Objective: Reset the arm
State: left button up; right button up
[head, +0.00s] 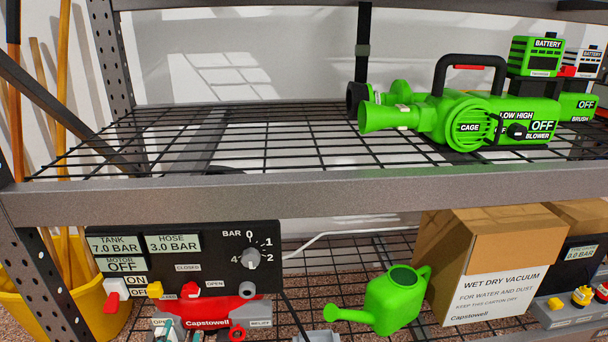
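Neither my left gripper nor my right gripper shows in the head view. No part that I can surely call my arm is visible. The view is filled by a steel shelf rack (300,197) with wire shelves. A green leaf blower (465,120) with a black handle lies on the upper shelf at the right; its label reads OFF.
A compressor panel (190,255) with gauges, a knob and switches stands at lower left. A green watering can (395,300) and a cardboard vacuum carton (480,265) stand on the lower shelf. A yellow bucket (105,320) holds poles. The upper shelf's left half is clear.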

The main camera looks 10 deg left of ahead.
pick_arm(q)
jog(key=s+d+f+n+g+h, duration=0.1)
jog(key=s+d+f+n+g, duration=0.25)
jog(key=f, duration=0.45)
jog(key=s+d+f+n+g, duration=0.2)
jog(key=s+f+n+g, duration=0.15)
jog(key=f, duration=0.45)
jog(key=s+d+f+n+g+h, duration=0.2)
jog(key=s+d+f+g, duration=0.2)
jog(key=s, duration=0.3)
jog(key=s+d+f+n+g+h, duration=0.1)
jog(key=s+d+f+g, duration=0.35)
jog(key=s, duration=0.25)
jog(key=s+a+r+p, duration=0.1)
jog(key=s+p, duration=0.7)
jog(key=p, duration=0.4)
jog(key=s+a+r+p, duration=0.2)
jog(key=s+p, duration=0.7)
jog(key=p, duration=0.3)
jog(key=shift+a+r, duration=0.15)
pick_arm(e)
jog(key=s+d+r+g, duration=0.1)
jog(key=s, duration=0.8)
jog(key=s+d+r, duration=0.2)
jog(key=s, duration=0.7)
jog(key=shift+g, duration=0.4)
